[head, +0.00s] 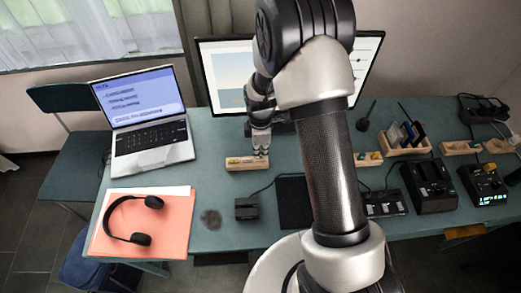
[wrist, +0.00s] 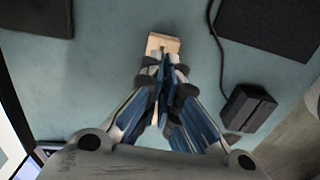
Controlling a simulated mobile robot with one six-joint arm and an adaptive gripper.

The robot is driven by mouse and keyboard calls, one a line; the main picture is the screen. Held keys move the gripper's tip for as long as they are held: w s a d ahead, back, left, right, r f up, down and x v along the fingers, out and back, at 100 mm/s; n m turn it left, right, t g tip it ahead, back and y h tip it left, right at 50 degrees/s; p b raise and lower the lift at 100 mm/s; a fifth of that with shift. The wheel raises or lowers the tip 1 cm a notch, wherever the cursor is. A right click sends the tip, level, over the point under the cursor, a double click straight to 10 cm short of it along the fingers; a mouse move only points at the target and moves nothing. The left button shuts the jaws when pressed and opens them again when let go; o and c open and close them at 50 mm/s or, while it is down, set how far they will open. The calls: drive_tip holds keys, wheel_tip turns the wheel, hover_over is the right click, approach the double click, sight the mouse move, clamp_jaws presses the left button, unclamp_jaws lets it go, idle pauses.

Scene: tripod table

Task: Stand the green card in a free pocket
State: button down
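My gripper (head: 261,150) points down just over a small wooden block (head: 247,163) left of the table's middle. In the wrist view my gripper's fingers (wrist: 164,78) come close together, and the wooden block (wrist: 166,41) shows just past their tips. I cannot tell whether a thin card is between them. A wooden rack (head: 408,148) with pockets stands at the right, with several dark and bluish cards (head: 405,132) upright in it. I cannot pick out a green card in either view. Which pockets are free is too small to tell.
A laptop (head: 150,138) and headphones (head: 140,238) on a salmon folder (head: 165,210) lie left. A monitor (head: 225,75) stands behind. A small black box (head: 247,207) and dark pad (head: 294,203) are in front. Black devices (head: 430,185) and small wooden trays (head: 460,148) crowd the right.

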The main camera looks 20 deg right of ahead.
drive_tip(key=shift+f+b, duration=1.05)
drive_tip(key=shift+f, duration=0.45)
drive_tip(key=c, duration=1.7)
unclamp_jaws()
drive_tip(key=shift+r, duration=0.15)
wheel_tip(320, 180, up, 12)
drive_tip(key=shift+f, duration=0.1)
